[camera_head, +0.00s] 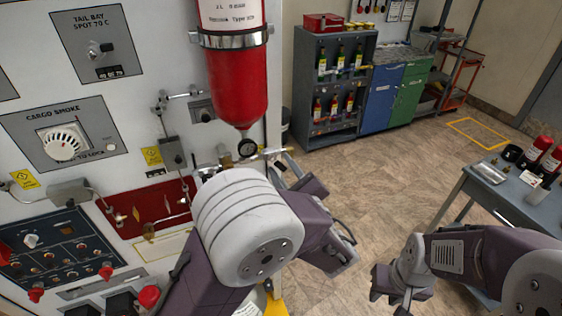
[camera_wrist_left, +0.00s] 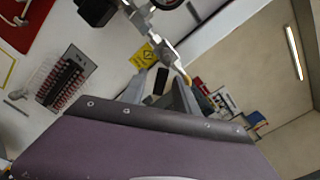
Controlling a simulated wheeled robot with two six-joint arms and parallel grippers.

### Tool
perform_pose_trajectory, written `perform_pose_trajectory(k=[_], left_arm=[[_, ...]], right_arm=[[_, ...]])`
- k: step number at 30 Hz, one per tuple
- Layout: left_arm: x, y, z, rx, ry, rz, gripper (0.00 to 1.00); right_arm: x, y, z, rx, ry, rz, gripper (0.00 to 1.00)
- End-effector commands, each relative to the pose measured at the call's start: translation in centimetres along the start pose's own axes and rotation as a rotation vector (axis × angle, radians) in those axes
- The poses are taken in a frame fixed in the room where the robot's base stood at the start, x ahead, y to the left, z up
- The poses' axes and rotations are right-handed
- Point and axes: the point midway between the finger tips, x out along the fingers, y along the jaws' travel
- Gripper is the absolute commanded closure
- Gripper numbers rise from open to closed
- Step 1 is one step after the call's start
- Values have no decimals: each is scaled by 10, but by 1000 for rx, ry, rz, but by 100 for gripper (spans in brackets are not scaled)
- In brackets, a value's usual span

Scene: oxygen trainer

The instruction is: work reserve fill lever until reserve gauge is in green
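The red reserve bottle (camera_head: 237,85) hangs on the white panel in a metal clamp, with a small round gauge (camera_head: 247,148) below it. The gauge's needle and green zone are too small to read. A metal lever (camera_head: 272,153) sticks out to the right beside the gauge. In the left wrist view the lever (camera_wrist_left: 165,49) runs down to a yellowish tip by my left gripper (camera_wrist_left: 160,90). Its fingers stand apart, close to the lever tip; I cannot tell if they touch it. My left wrist partly hides this gripper in the head view (camera_head: 282,168). My right gripper (camera_head: 392,288) hangs low, away from the panel.
The panel holds a cargo smoke dial (camera_head: 62,143), a red plate (camera_head: 150,208) and a switch box (camera_head: 60,255). A grey table (camera_head: 510,198) with red bottles stands at the right. A bottle shelf (camera_head: 335,85) stands behind. The floor between is clear.

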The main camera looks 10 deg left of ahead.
Motion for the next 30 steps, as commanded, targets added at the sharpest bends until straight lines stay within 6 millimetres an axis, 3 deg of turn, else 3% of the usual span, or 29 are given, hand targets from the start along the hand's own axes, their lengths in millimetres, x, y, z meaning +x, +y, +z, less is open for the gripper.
perform_pose_trajectory(k=[10, 11, 15, 30], left_arm=[[10, 0, 0, -1, 1, -1, 64], [10, 0, 0, -1, 1, -1, 66], [10, 0, 0, -1, 0, 0, 100], [10, 4, 2, 118, 0, 1, 100]], right_arm=[[-3, 0, 0, 0, 0, 0, 68], [-3, 0, 0, 0, 0, 0, 68], [-3, 0, 0, 0, 0, 0, 68], [-10, 0, -1, 0, 0, 0, 68]])
